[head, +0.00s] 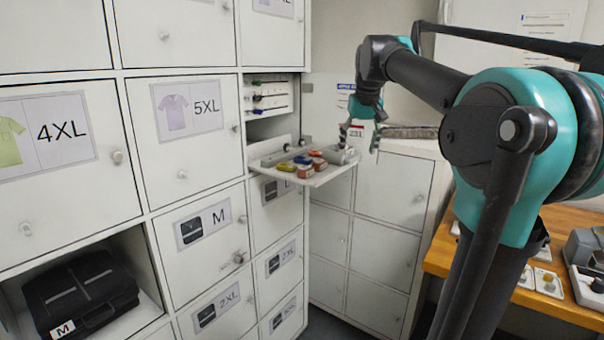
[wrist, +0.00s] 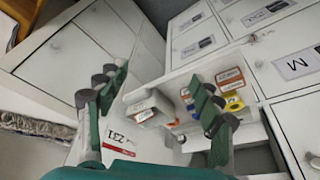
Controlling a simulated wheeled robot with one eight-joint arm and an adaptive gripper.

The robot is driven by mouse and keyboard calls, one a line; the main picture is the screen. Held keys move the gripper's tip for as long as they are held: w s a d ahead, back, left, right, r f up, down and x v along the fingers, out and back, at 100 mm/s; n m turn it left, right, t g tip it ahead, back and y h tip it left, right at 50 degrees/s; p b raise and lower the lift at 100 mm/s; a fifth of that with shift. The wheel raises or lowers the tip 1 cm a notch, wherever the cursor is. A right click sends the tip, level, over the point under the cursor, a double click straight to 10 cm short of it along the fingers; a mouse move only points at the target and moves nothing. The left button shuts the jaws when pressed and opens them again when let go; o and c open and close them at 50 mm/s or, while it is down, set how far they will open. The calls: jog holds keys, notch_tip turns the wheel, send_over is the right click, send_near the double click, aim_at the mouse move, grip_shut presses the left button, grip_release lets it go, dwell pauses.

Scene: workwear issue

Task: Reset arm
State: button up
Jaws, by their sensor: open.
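My teal and dark gripper (head: 361,138) is at the end of my raised arm, just right of a pulled-out white tray (head: 323,176) in the locker wall. In the wrist view my gripper (wrist: 158,108) has its two fingers wide apart with nothing between them held. Behind the fingers, the wrist view shows the tray with small coloured items and a white label reading 231. The fingers appear apart from the tray, though the exact gap is hard to tell.
White lockers with labelled doors, such as 5XL (head: 186,108) and 4XL (head: 50,140), fill the left. A wooden table (head: 500,272) with devices stands at right. Narrow floor shows between.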

jog(key=s+d+f, duration=0.1)
jog(key=s+f, duration=0.3)
jog(key=f, duration=0.6)
jog(key=s+d+f, duration=0.1)
jog(key=s+f, duration=0.3)
jog(key=f, duration=0.6)
jog(key=s+f+m, duration=0.1)
jog(key=s+f, duration=1.7)
jog(key=f, duration=0.1)
jog(key=shift+d+f+t, duration=0.25)
jog(key=shift+d+t, duration=0.05)
jog(key=shift+d, duration=0.1)
